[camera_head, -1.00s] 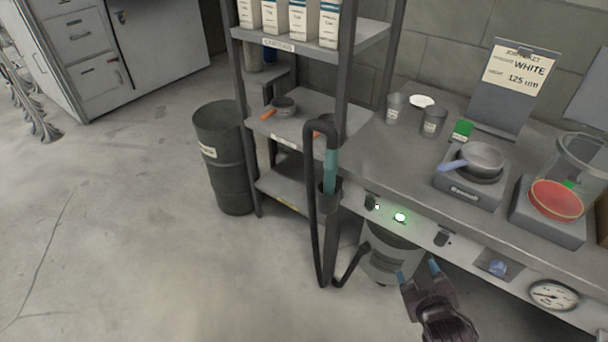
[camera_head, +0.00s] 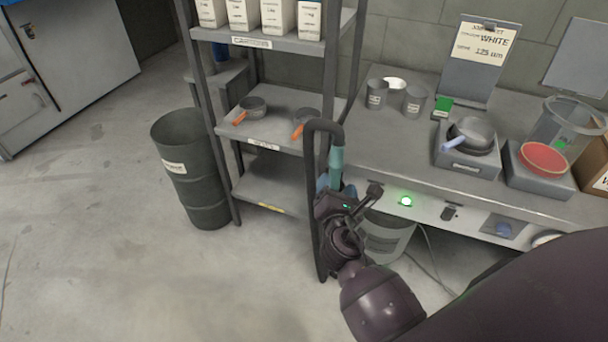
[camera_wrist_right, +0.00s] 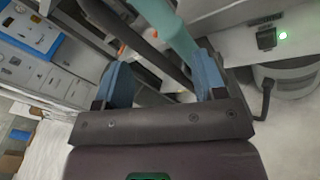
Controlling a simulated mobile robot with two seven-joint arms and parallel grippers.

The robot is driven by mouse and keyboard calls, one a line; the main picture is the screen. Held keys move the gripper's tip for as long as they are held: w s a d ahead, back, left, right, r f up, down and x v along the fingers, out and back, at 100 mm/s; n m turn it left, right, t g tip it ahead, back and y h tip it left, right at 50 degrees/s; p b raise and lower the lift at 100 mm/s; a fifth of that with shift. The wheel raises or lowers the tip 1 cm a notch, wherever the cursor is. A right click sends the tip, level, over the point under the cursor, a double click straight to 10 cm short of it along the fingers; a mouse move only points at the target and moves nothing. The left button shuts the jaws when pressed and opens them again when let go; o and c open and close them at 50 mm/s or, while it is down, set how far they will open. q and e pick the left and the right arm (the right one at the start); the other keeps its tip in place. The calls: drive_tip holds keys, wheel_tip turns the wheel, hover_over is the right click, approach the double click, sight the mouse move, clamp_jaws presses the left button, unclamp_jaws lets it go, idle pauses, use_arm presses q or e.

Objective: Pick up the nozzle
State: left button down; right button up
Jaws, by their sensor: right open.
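The nozzle (camera_head: 336,166) has a teal grip and hangs upright at the front left corner of the workbench, with a black hose (camera_head: 312,200) looping over and down beside it. My right gripper (camera_head: 336,188) is open at the lower part of the nozzle in the head view. In the right wrist view, the teal nozzle (camera_wrist_right: 172,28) passes between and beyond the blue fingers of my right gripper (camera_wrist_right: 163,68), close to the right finger. I cannot tell whether a finger touches it. The holder below the nozzle is hidden by my gripper. My left gripper is not in view.
A metal shelf rack (camera_head: 262,184) with pans and boxes stands just left of the nozzle. The workbench (camera_head: 375,150) carries cups and a scale with a pan. A grey bin (camera_head: 388,238) sits under its front edge. A dark barrel (camera_head: 195,185) stands at left.

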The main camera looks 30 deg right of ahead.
sight(337, 160)
drive_tip(key=w+d+n, duration=0.1)
drive_tip(key=w+n, duration=0.2)
drive_tip(key=w+d+n, duration=0.1)
drive_tip(key=n, duration=0.1)
drive_tip(key=shift+w+d+r+h, duration=0.25)
drive_tip(key=shift+w+d+h, duration=0.1)
drive_tip(key=shift+h, duration=0.05)
drive_tip(key=x, duration=0.4)
drive_tip(key=shift+d, duration=0.2)
drive_tip(key=shift+w+d+b, duration=0.3)
drive_tip(key=shift+w+d, duration=0.05)
drive_tip(key=shift+w, duration=0.2)
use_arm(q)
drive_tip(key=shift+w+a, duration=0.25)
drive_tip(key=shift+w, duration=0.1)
